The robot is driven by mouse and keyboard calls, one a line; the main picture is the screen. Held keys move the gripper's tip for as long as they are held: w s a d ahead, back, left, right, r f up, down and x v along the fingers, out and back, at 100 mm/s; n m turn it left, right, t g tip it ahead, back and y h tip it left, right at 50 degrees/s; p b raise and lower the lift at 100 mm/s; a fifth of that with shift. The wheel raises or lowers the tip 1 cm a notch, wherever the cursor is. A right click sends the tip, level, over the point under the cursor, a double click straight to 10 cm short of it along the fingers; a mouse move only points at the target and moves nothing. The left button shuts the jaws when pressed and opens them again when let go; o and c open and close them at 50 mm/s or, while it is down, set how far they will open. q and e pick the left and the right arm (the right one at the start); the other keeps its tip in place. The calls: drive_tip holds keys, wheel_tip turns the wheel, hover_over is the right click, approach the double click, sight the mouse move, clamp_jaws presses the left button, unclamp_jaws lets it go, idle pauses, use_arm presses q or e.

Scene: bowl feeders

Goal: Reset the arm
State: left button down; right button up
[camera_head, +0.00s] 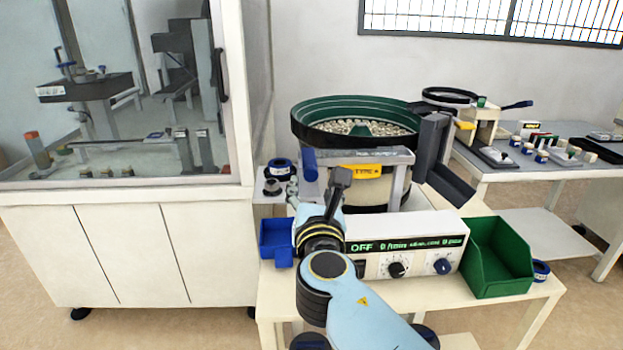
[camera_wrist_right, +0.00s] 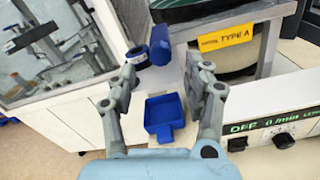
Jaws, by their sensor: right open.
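My right arm reaches up from the bottom of the head view over the front of the feeder table. Its gripper (camera_head: 293,189) is beside the left end of the control box, partly hidden by my own wrist. In the right wrist view the two grey fingers stand wide apart and the gripper (camera_wrist_right: 164,62) is open, with nothing between them. A blue bin (camera_wrist_right: 165,110) shows below and beyond the fingers; it is also in the head view (camera_head: 275,238), left of my wrist. My left gripper is not in view.
The bowl feeder (camera_head: 355,112) stands behind my wrist, marked TYPE A. The control box (camera_head: 405,262) reads OFF, and a green bin (camera_head: 500,262) sits to its right. A blue roll (camera_head: 280,168) lies near the gripper. A white cabinet (camera_head: 120,250) borders the left; another table (camera_head: 535,170) stands right.

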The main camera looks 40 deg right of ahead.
drive_tip(key=shift+s+a, duration=0.35)
drive_tip(key=shift+s, duration=0.2)
drive_tip(key=s+f+m+g+y, duration=0.15)
drive_tip(key=s+f, duration=0.25)
drive_tip(key=f, duration=0.5)
drive_tip(key=s+f+m+g+y, duration=0.15)
drive_tip(key=s+f, duration=0.25)
drive_tip(key=f, duration=0.6)
drive_tip(key=s+f+g+y, duration=0.1)
drive_tip(key=s+f+g, duration=0.25)
drive_tip(key=f, duration=0.55)
drive_tip(key=s+f+m+g+y, duration=0.1)
drive_tip(key=s+f+m+g, duration=0.1)
drive_tip(key=s+f+m, duration=0.5)
drive_tip(key=s+f+m+g+y, duration=0.2)
drive_tip(key=s+f+m, duration=0.5)
drive_tip(key=s, duration=0.9)
drive_tip(key=s+f+m+g+y, duration=0.1)
drive_tip(key=s+f+m+g, duration=0.3)
drive_tip(key=s+f+m, duration=0.3)
drive_tip(key=shift+s+d+m+y, duration=0.3)
drive_tip(key=shift+s+m, duration=0.9)
drive_tip(key=shift+s, duration=1.35)
